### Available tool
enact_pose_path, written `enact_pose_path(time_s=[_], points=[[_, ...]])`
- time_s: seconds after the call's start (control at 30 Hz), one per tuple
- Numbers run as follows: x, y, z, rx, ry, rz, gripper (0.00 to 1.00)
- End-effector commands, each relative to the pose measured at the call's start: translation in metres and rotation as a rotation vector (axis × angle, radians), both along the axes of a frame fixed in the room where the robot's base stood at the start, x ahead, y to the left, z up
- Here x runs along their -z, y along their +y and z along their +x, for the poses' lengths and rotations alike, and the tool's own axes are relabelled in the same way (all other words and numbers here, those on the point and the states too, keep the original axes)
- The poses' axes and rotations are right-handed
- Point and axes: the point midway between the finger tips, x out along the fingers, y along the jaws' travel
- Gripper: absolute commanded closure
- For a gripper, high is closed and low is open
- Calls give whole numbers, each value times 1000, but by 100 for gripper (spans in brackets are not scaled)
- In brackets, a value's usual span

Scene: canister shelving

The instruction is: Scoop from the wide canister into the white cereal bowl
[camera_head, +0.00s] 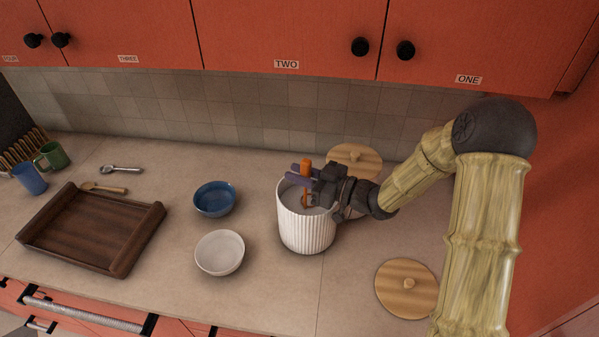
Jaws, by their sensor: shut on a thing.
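The wide canister (306,231) is white and ribbed, and stands open on the counter right of the bowls. My gripper (304,174) is over its mouth, shut on an orange-handled scoop (306,165). The scoop's handle points up and its lower part reaches down into the canister. The scoop's lower end is hidden, and I cannot tell what it holds. A pale contents surface or inner wall shows inside the rim. The white cereal bowl (220,253) stands left of the canister, near the counter's front, and looks empty.
A blue bowl (214,198) stands behind the white one. A wooden lid (407,288) lies at front right; another round wooden top (355,159) is behind my gripper. A dark tray (91,229), spoons and mugs (52,155) are left. Red cabinets (290,35) hang above.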

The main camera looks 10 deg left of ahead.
Motion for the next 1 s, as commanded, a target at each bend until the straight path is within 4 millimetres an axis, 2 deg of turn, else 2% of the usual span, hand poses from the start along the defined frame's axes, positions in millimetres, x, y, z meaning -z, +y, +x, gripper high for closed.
enact_pose_path(time_s=[0.73, 1.0], points=[[51, 0, 0, 0, 0, 0, 100], [48, 0, 0, 0, -1, 1, 100]])
